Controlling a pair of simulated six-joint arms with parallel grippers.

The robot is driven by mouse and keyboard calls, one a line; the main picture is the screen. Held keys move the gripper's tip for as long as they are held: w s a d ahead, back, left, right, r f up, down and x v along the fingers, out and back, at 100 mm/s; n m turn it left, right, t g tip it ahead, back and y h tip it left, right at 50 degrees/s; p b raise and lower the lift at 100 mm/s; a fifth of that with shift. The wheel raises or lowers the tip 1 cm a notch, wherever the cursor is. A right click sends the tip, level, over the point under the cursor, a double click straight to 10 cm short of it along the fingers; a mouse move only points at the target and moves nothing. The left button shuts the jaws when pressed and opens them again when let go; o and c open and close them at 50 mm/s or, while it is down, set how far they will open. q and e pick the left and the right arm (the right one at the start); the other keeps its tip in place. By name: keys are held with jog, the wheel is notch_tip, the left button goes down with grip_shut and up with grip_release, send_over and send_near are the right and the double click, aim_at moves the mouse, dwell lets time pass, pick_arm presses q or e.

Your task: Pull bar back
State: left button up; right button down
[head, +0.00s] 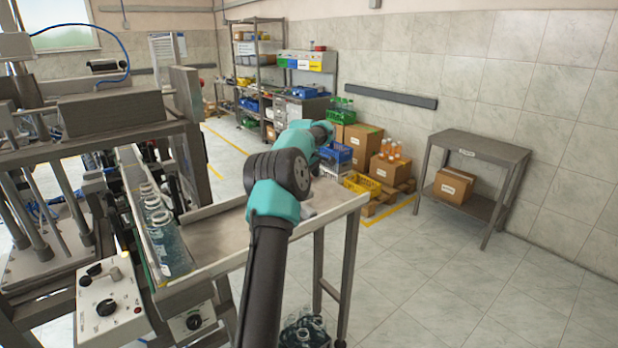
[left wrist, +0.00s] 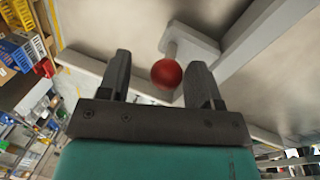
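The bar shows in the left wrist view as a pale grey block (left wrist: 192,42) with a short stem that ends in a red ball knob (left wrist: 167,74). My left gripper (left wrist: 160,75) is open, with one dark finger on each side of the knob. The knob appears between the fingers, closer to the right one; I cannot tell whether they touch. In the head view one teal and black arm of mine reaches over the metal side table (head: 222,240), and no gripper or red knob can be made out. My right gripper is not in view.
A bottle-feeding machine stands at left, with a row of clear bottles (head: 160,232) in its channel and a control box (head: 108,305) in front. Clear bottles (head: 305,330) also show below the side table. A small table (head: 480,150) stands at right; the floor between is free.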

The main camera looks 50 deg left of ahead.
pick_arm(q)
jog(key=shift+s, duration=0.1)
jog(key=shift+s+r, duration=0.1)
jog(key=shift+r, duration=0.4)
jog(key=s+r, duration=0.3)
jog(key=r, duration=1.3)
jog(key=shift+d, duration=0.35)
